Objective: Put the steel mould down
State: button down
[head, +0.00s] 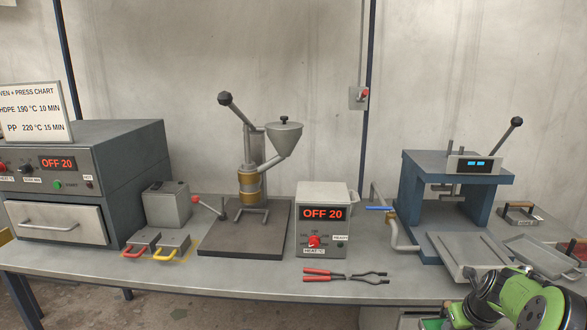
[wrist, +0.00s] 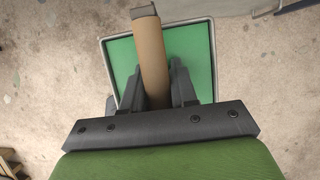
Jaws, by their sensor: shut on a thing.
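My gripper (wrist: 157,102) shows in the wrist view, shut on a tan cylindrical handle (wrist: 152,60) with a grey end piece. Whether this handle belongs to the steel mould I cannot tell; the rest of the held thing is hidden. The handle is over a green-floored tray with a pale rim (wrist: 212,60); the gap between them is unclear. In the head view my green arm is at the lower right, and my fingertips do not show.
The grey bench (head: 230,279) carries an oven (head: 110,160), a hopper press on a dark base (head: 243,245), a heat controller (head: 323,235), red-handled tongs (head: 345,276) and a blue press (head: 455,170). Flat trays lie at the right. The bench front at centre left is clear.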

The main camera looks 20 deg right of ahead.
jog(key=w+a+f+n+g+y+p, duration=0.25)
jog(key=w+a+n, duration=0.35)
jog(key=a+n, duration=0.4)
jog(key=w+a+f+n+g+y+p, duration=0.1)
jog(key=w+a+f+n+y, duration=0.25)
jog(key=w+a+n, duration=0.55)
jog(key=s+a+f+n+g+h+p, duration=0.1)
jog(key=s+a+n+g+h, duration=0.1)
jog(key=a+n, duration=0.8)
jog(key=s+a+f+n+g+h+p, duration=0.1)
jog(key=a+f+n+g+h, duration=0.1)
jog(key=a+n, duration=0.9)
jog(key=shift+s+a+f+g+p, duration=0.15)
jog(key=shift+s+a+g+p, duration=0.25)
jog(key=shift+g, duration=0.25)
